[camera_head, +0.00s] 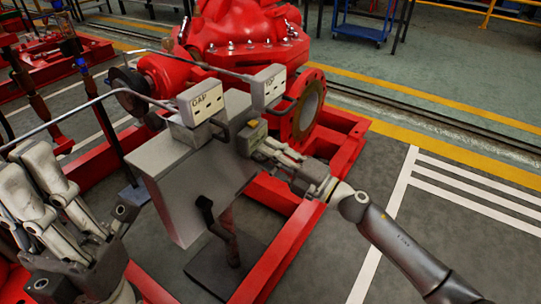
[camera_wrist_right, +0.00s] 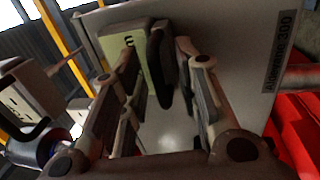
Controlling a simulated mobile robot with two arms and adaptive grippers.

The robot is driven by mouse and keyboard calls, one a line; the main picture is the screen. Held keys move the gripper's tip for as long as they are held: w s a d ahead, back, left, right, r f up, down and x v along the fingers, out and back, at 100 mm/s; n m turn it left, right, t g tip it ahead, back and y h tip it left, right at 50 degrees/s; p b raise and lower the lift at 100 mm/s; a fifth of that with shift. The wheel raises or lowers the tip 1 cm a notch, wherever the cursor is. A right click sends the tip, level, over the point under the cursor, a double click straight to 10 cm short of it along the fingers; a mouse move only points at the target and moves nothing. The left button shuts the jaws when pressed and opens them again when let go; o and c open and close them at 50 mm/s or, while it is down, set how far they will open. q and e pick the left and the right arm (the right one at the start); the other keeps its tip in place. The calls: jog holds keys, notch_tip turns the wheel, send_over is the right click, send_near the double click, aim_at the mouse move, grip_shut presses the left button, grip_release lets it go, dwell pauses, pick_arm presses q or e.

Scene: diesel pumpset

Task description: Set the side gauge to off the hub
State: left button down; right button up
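A small yellow-green lettered block (camera_wrist_right: 138,62), which I take for the side gauge, sits against the grey cabinet (camera_wrist_right: 255,45) in the right wrist view. It is a small yellowish block (camera_head: 254,131) in the head view, its label unreadable there. A dark curved grip (camera_wrist_right: 160,62) stands beside it. My right gripper (camera_head: 258,147) reaches it from the right; its fingers (camera_wrist_right: 165,75) lie around the grip, contact unclear. My left gripper (camera_head: 28,160) is at the left edge with its fingers apart, empty. The hub is not clearly identifiable.
Two white boxes, one labelled GAP (camera_head: 202,102) and one perhaps TOP (camera_head: 268,86), stand on bent rods above the cabinet (camera_head: 190,185). A red pump (camera_head: 245,45) with an open flange (camera_head: 310,105) stands behind. The red base frame (camera_head: 345,150) runs below my right arm. The floor at right is clear.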

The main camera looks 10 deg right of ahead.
jog(key=shift+c, duration=0.2)
grip_shut()
jog(key=v, duration=0.4)
jog(key=shift+s+d+r, duration=0.25)
jog(key=shift+r, duration=0.1)
